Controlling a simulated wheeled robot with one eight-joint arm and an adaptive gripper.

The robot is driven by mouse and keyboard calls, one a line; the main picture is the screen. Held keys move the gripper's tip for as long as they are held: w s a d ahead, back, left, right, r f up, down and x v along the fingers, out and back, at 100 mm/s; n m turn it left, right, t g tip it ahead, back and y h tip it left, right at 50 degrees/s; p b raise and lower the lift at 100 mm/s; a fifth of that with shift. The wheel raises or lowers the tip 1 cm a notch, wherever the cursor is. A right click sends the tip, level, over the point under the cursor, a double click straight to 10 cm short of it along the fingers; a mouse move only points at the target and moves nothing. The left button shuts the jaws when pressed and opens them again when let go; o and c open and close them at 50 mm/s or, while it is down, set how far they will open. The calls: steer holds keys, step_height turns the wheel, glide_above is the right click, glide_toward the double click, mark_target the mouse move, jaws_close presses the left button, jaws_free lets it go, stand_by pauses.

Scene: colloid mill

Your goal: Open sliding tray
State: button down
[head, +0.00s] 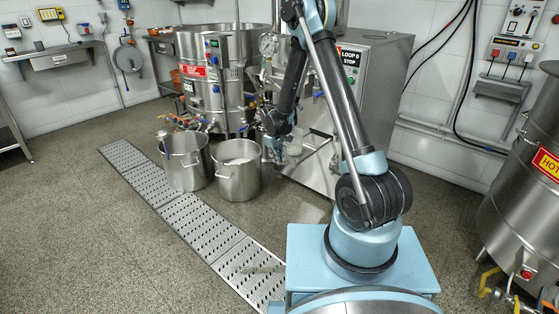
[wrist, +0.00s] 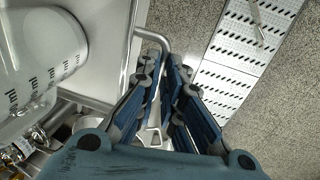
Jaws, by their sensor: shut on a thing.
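My gripper (wrist: 166,82) reaches down between the tray edge and the floor in the wrist view, its blue fingers close around a bent metal bar handle (wrist: 151,34). The gripper is shut on this handle, and the gripped stretch is mostly hidden by the fingers. The handle runs along the edge of the flat metal sliding tray (wrist: 109,42). In the head view my gripper (head: 275,143) is beside the steel machine's front, and the tray is mostly hidden there. A white container with ml markings (wrist: 42,62) stands on the tray in the wrist view.
Two steel pots (head: 185,162) (head: 238,170) stand on the floor left of my gripper. A perforated drain strip (head: 195,224) crosses the floor. The steel cabinet marked LOOP 6 STOP (head: 372,80) stands behind my arm. Floor at left is clear.

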steer(key=shift+a, duration=0.1)
steer(key=c, duration=2)
jaws_free()
steer(key=shift+s, duration=0.1)
step_height(320, 180, up, 12)
steer(key=s+a, duration=0.1)
steer(key=shift+s+f, duration=0.15)
steer(key=shift+s, duration=0.15)
steer(key=shift+a, duration=0.1)
